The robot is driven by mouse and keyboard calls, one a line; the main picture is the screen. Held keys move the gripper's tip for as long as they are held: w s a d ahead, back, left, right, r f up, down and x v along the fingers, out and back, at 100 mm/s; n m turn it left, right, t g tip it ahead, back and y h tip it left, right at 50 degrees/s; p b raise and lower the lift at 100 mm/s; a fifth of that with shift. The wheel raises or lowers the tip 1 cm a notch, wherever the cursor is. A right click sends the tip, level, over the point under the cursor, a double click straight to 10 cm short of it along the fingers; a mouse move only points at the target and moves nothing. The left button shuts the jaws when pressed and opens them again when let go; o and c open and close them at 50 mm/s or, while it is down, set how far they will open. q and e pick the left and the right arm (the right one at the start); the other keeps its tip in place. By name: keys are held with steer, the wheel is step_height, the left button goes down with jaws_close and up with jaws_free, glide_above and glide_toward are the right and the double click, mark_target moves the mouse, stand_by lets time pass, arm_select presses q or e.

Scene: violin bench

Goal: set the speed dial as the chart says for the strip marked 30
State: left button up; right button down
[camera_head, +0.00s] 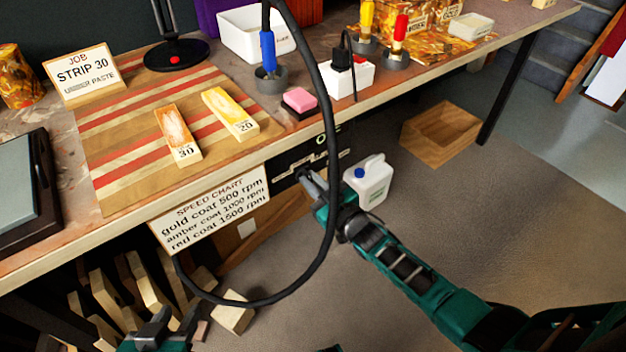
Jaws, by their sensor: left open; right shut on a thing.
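The strip marked 30 (178,134) lies on the striped mat, orange-brown at its edges with a pale, blotchy middle. The speed chart (212,215) hangs on the bench front and reads gold coat 500 rpm, amber coat 1000 rpm, red coat 1500 rpm. A dark control panel (285,161) is set in the bench front to its right. My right gripper (307,177) is at the panel's lower edge, shut on what appears to be the speed dial, which its fingers mostly hide. The dial's setting cannot be read. My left gripper (165,328) is open and empty, low at the bottom left.
A strip marked 20 (231,114) lies beside strip 30. A job card (84,72) reads strip 30. A thick black cable (331,130) loops down in front of the panel. A white jug (369,182) stands beyond my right gripper. Wood blocks (233,313) lie below the bench.

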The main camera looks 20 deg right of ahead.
steer(key=shift+m, duration=1)
steer(key=c, duration=1.2)
jaws_free()
steer(key=shift+o, duration=0.2)
steer(key=p+v, duration=0.3)
steer(key=v, duration=1)
steer(key=shift+p, duration=0.3)
